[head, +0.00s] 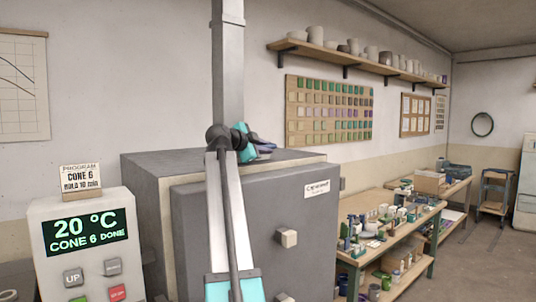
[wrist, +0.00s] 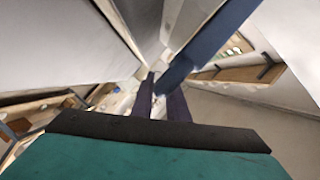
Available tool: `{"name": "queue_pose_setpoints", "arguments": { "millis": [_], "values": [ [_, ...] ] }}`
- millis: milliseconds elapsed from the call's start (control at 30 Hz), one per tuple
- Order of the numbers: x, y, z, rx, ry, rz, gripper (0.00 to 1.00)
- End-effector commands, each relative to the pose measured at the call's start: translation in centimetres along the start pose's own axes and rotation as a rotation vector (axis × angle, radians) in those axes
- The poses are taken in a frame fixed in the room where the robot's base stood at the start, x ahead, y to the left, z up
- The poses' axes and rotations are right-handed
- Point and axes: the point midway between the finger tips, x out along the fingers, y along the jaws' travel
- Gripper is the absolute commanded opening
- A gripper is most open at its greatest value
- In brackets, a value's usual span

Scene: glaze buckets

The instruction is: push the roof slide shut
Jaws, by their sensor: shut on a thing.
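The grey kiln (head: 255,215) stands in the middle of the head view, with a square metal flue (head: 228,75) rising from its roof. My gripper (head: 266,142) is above the kiln roof, just right of the flue. In the wrist view my dark fingers (wrist: 161,92) are close together, and a blue bar (wrist: 210,42) comes down from the upper right to their tips. The bar seems to be the roof slide or its handle; I cannot be sure. My gripper is shut on it. How far the slide stands out is hidden.
A control box (head: 82,240) showing "20 °C" and "CONE 6 DONE" stands left of the kiln. A workbench (head: 400,225) crowded with glaze pots is at the right. A shelf of pots (head: 355,53) hangs on the wall behind.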

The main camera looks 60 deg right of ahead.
Motion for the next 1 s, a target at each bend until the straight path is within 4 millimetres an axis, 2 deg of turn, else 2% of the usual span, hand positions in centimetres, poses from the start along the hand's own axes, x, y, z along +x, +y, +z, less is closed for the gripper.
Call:
{"name": "queue_pose_setpoints", "arguments": {
  "millis": [333,767,800,833,1000],
  "values": [
    [0.9,-1.4,2.1,0.0,0.0,0.0,0.0],
    [0.8,-1.7,2.3,0.0,0.001,0.0,0.0],
    [0.8,-1.7,2.3,0.0,0.0,0.0,0.19],
    [0.8,-1.7,2.3,0.0,0.0,0.0,0.22],
    [0.9,-1.7,2.3,0.0,0.0,0.0,0.22]
  ]
}}
